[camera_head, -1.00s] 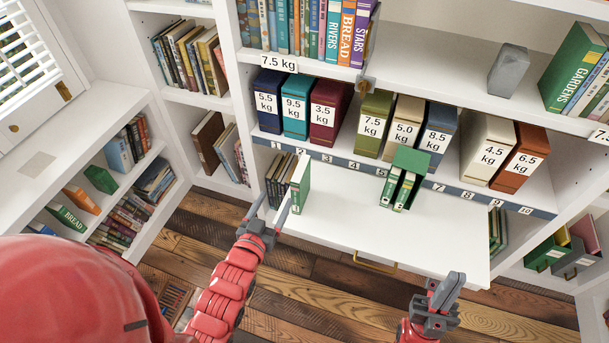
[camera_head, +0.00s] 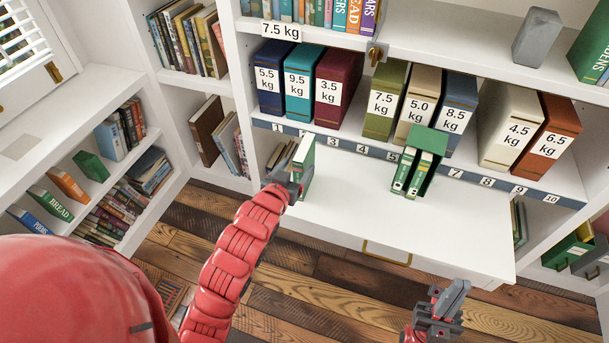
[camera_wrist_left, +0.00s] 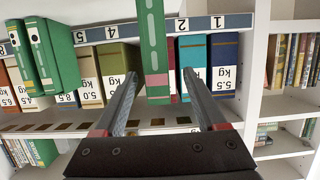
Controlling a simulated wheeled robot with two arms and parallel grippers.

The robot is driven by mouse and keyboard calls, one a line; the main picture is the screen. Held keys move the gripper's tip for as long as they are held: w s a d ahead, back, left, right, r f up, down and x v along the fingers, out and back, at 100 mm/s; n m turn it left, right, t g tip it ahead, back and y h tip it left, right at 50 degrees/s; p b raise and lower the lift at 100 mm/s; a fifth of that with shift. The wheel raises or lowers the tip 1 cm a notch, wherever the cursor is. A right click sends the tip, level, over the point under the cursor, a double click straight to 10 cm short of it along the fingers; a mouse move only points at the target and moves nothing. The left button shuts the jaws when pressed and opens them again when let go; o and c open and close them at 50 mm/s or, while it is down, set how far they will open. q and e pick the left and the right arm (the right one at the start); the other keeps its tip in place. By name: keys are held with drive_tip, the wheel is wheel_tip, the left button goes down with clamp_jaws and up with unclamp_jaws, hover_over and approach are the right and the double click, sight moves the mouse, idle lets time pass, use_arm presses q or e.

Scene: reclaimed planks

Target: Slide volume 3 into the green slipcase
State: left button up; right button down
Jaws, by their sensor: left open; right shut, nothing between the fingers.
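A green book with a white page edge (camera_head: 309,168), apparently volume 3, stands upright on the white pull-out surface below shelf labels 2 and 3. The green slipcase (camera_head: 432,140) stands to its right, below labels 5 to 7. Two thin green volumes (camera_head: 413,174) stand in its open front; they also show in the left wrist view (camera_wrist_left: 42,55). My left gripper (camera_head: 293,183) is open at the near side of the book. In the left wrist view the book's green spine (camera_wrist_left: 153,45) lies ahead between the spread fingertips. My right gripper (camera_head: 455,292) is shut and empty, low at the right.
Heavy labelled volumes, such as a maroon one (camera_head: 337,88), line the numbered shelf behind. The white surface (camera_head: 350,205) between book and slipcase is clear. A brass handle (camera_head: 386,255) is on its front.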

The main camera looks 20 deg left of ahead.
use_arm(q)
drive_tip(key=shift+x, duration=3.05)
drive_tip(key=shift+d, duration=0.1)
clamp_jaws()
drive_tip(key=shift+r, duration=0.1)
